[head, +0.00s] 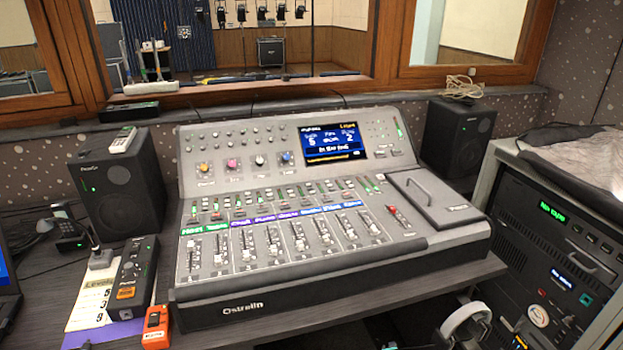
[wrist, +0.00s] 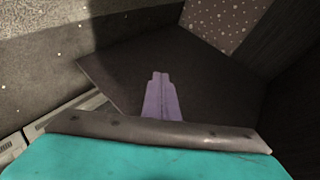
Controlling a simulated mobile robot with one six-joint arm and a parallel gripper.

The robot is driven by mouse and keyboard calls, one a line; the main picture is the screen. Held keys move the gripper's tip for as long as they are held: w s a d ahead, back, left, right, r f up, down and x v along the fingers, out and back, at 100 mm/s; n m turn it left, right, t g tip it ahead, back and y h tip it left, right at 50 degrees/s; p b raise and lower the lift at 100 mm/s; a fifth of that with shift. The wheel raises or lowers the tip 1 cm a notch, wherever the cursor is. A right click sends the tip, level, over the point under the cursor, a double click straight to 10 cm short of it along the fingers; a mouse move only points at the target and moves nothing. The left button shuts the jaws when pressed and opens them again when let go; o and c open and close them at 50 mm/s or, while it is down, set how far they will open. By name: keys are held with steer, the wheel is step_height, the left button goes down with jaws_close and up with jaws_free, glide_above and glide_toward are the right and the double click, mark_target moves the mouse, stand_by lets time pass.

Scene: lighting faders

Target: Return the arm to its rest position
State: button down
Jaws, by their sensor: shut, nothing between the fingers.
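My gripper (wrist: 160,78) shows only in the wrist view, as two purple fingers lying side by side with no gap between them. It is shut and empty. Behind the fingers is a dark flat surface (wrist: 215,95), and nothing is seen touching them. No part of my arm shows in the head view, so its overall pose cannot be told. The grey lighting console (head: 225,298) stands on the desk in the head view, with its faders and lit blue screen (head: 333,142).
Black speakers stand left (head: 122,190) and right (head: 458,135) of the console. A black control box (head: 134,272), an orange device (head: 156,328) and a paper sheet (head: 92,300) lie at the left. A rack (head: 560,240) stands at the right; headphones (head: 466,322) are below the desk edge.

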steer(key=s+a+f+n+g+y+p, duration=0.45)
steer(key=s+a+n+g, duration=0.3)
steer(key=s+a, duration=0.35)
steer(key=s+r+n+g+h, duration=0.1)
steer(key=s+n+g, duration=0.8)
steer(key=s, duration=1)
steer(key=shift+s+d, duration=0.2)
steer(key=shift+s, duration=0.1)
steer(key=shift+d+r+h, duration=0.1)
steer(key=shift+h, duration=0.15)
